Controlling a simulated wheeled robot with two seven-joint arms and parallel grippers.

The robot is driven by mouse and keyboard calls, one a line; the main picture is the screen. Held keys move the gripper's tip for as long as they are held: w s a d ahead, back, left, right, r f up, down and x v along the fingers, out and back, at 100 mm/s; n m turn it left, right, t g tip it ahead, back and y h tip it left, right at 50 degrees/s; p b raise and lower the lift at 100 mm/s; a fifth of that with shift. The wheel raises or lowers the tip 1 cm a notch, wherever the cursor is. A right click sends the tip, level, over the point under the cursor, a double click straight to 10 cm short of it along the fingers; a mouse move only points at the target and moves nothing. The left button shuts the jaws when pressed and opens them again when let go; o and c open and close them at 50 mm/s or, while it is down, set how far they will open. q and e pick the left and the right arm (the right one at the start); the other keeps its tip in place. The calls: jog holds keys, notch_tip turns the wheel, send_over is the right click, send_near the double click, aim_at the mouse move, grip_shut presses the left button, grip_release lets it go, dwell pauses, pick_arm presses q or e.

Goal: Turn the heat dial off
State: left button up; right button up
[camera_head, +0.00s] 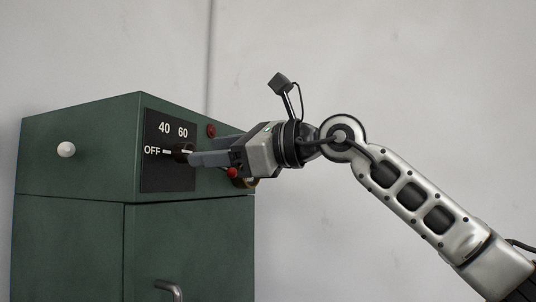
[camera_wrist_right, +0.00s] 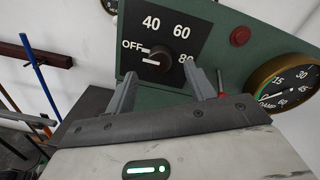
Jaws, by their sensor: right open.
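The heat dial (camera_head: 183,152) is a dark round knob on the black plate of a green cabinet. Its white line points left, roughly at OFF, in both views; the right wrist view shows the dial (camera_wrist_right: 158,62) just ahead of the fingertips. My right gripper (camera_head: 192,158) comes in from the right at the dial. In the right wrist view the gripper (camera_wrist_right: 168,76) is open, one finger on each side of the dial, with gaps to both. The fingers partly hide the dial in the head view. My left gripper is not in view.
A red button (camera_wrist_right: 241,36) and a brass-rimmed gauge (camera_wrist_right: 287,84) sit right of the plate. The green cabinet (camera_head: 75,185) has a white knob (camera_head: 66,149) on its left side and a door handle (camera_head: 169,289) below. Tools with coloured handles (camera_wrist_right: 36,65) stand left in the wrist view.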

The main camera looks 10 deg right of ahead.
pick_arm(q)
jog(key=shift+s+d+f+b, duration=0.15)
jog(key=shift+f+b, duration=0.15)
jog(key=shift+b, duration=0.55)
pick_arm(e)
jog(key=v, duration=1)
jog(key=shift+s+d, duration=0.25)
